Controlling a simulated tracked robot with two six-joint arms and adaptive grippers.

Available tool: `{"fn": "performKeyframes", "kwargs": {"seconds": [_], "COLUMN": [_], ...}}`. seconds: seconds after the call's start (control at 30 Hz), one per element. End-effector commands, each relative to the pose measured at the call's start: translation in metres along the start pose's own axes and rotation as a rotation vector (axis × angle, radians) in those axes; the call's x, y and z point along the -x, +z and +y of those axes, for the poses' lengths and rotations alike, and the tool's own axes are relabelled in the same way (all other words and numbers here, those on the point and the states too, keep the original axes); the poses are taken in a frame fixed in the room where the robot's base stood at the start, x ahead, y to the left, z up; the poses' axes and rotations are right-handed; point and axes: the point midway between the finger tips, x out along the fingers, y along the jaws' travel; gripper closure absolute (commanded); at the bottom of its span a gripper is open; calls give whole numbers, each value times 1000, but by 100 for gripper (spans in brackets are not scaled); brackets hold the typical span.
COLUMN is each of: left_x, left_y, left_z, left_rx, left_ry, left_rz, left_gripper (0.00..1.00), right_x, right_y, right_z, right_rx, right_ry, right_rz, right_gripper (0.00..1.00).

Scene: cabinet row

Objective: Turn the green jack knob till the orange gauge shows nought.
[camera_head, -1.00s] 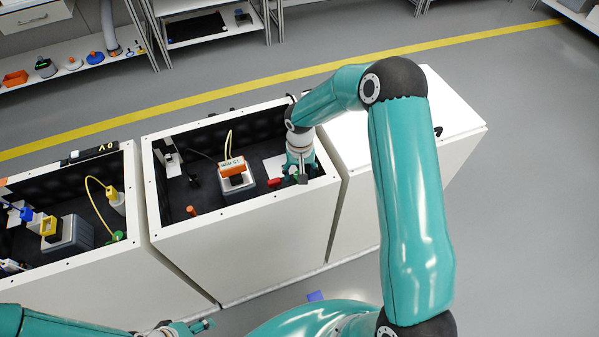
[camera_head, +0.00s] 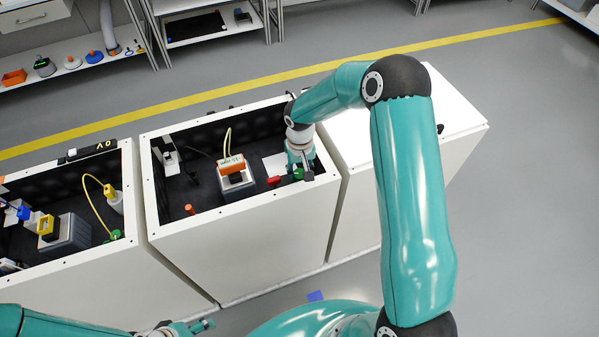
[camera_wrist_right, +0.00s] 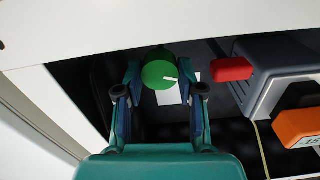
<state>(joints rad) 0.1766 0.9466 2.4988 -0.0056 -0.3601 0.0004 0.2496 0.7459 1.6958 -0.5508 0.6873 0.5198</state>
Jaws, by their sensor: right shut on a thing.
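In the head view, only a bit of the knob (camera_head: 298,174) shows beside my right gripper (camera_head: 303,172), inside the middle cabinet. The orange gauge (camera_head: 231,164) stands on a grey block left of the gripper; its digits are too small to read. In the wrist view the gauge (camera_wrist_right: 300,127) is cut off at the right edge. My left gripper (camera_head: 199,326) is low in the head view, its jaws unclear.
A red part (camera_wrist_right: 232,69) sticks out from the grey block close to the knob. The white front wall of the middle cabinet (camera_head: 245,235) rises beside the gripper. The left cabinet (camera_head: 128,195) holds another green knob (camera_head: 116,235) and a yellow plug.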

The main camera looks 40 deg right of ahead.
Motion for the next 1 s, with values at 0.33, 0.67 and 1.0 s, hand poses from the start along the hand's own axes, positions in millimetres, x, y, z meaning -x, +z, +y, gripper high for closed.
{"fn": "performKeyframes", "kwargs": {"seconds": [0.33,0.67,1.0], "left_x": [-18,-26,-30], "left_y": [0,0,0], "left_z": [-7,-10,-11], "left_rx": [0,0,0], "left_ry": [0,0,0], "left_rz": [0,0,0], "left_gripper": [36,36,36], "right_x": [-1,0,0], "right_y": [-1,-1,-1], "right_z": [-2,-1,-1], "right_rx": [306,608,822], "right_ry": [-1,-1,0], "right_rz": [3,2,3], "right_gripper": [97,97,97]}}
